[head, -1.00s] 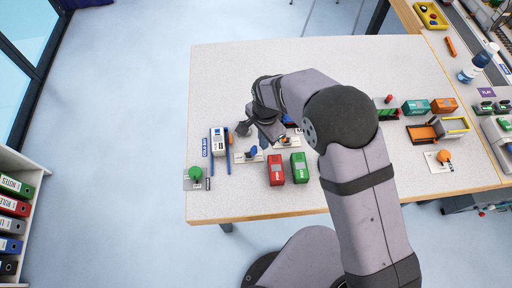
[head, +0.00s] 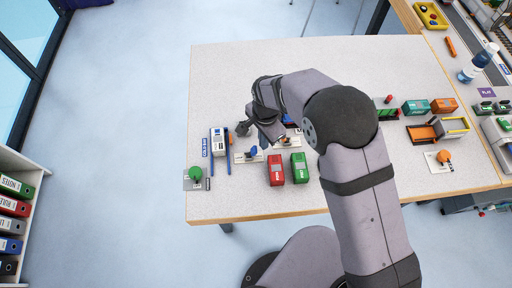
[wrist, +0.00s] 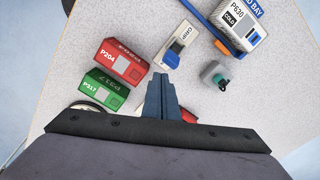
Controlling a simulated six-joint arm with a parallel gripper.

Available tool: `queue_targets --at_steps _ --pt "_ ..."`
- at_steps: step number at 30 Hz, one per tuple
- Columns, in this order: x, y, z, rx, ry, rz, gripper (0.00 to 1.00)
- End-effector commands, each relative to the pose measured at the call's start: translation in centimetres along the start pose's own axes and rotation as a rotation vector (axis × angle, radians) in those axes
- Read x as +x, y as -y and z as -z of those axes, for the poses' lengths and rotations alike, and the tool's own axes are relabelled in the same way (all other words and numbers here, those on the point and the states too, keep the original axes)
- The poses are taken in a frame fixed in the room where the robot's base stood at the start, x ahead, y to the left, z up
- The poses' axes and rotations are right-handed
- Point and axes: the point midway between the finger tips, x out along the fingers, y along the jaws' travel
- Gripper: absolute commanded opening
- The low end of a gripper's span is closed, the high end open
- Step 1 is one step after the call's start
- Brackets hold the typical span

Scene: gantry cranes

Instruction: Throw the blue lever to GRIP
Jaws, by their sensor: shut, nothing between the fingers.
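The blue lever (head: 253,151) stands on a small white plate (head: 241,158) left of the red container in the head view. In the wrist view the blue lever (wrist: 177,47) is ahead of my fingers, with the printed word GRIP (wrist: 183,33) on its plate beyond it. Which way the lever leans is hard to tell. My gripper (wrist: 162,80) is shut and empty, its fingertips apart from the lever in the picture. In the head view my gripper (head: 270,139) is low over the table, just right of the lever, and partly hides the area behind it.
A red container (head: 275,172) marked P204 and a green container (head: 299,168) stand close by. A white COLD container (head: 218,142) sits between blue rails. A grey block with a teal part (wrist: 215,75) is right of my fingers. The left back of the table is clear.

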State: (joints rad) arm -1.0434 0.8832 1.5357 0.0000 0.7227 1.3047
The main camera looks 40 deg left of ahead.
Motion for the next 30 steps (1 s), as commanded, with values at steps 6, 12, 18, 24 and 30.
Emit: queue_targets --at_steps 6,12,18,24,30 --pt "0.0 0.0 0.0 0.0 0.0 0.0 0.0" --pt "0.0 0.0 0.0 0.0 0.0 0.0 0.0" --pt "0.3 0.0 0.0 0.0 0.0 0.0 0.0" --pt "1.1 0.0 0.0 0.0 0.0 0.0 0.0" --pt "2.1 0.0 0.0 0.0 0.0 0.0 0.0"
